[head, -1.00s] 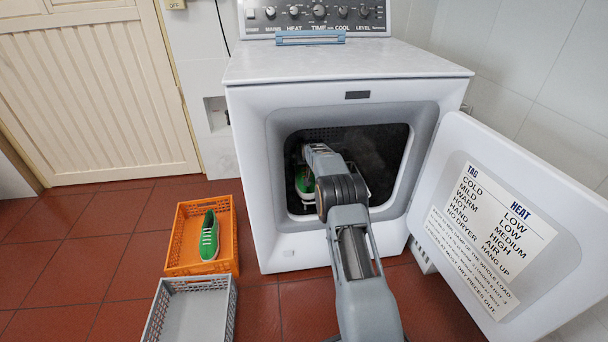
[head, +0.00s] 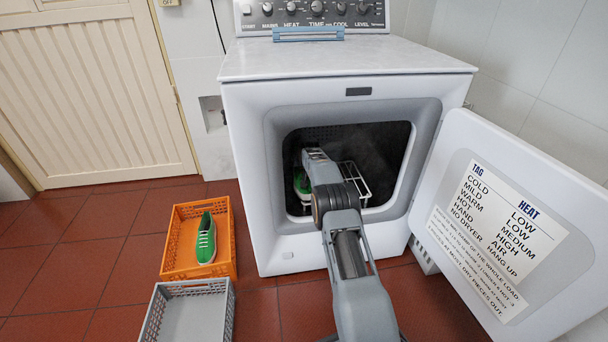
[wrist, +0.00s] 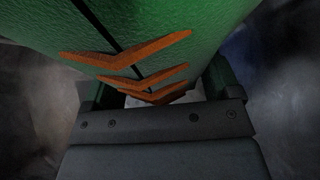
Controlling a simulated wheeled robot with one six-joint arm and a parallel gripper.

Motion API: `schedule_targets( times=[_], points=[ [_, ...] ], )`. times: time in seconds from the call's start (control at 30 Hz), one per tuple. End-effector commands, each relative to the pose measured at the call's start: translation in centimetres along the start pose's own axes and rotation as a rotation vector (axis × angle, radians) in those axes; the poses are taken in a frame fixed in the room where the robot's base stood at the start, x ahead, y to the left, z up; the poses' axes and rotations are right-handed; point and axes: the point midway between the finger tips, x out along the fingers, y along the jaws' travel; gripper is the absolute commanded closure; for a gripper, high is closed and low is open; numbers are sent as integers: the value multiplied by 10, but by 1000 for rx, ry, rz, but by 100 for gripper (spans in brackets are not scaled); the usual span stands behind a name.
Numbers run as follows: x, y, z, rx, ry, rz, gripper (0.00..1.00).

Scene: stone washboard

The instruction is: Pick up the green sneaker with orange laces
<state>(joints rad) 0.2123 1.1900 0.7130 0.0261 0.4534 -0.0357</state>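The green sneaker with orange laces (wrist: 170,45) fills the upper part of the wrist view, very close to the camera. My gripper (wrist: 158,88) is open, with its dark fingers apart at the left and right of the narrowing laced part. I cannot tell whether they touch it. In the head view, my arm reaches into the dryer opening. A green shoe with a pale sole (head: 302,184) shows inside at the left, partly hidden by my arm. Its laces cannot be made out there.
A white wire rack (head: 357,183) stands in the dryer (head: 268,160) to the right of my arm. The dryer door (head: 455,235) is open to the right. Another green sneaker with white laces (head: 206,240) lies in an orange crate (head: 170,272). A grey crate (head: 232,312) is in front.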

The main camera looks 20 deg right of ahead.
Motion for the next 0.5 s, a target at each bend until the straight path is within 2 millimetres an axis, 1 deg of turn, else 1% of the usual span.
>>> schedule_targets(
  times=[0.03, 0.07, 0.5],
  points=[
    [0, 1, 0, 1, 0, 0, 23],
    [0, 1, 0, 1, 0, 1, 26],
    [0, 4, 0, 4, 0, 4, 68]
  ],
)
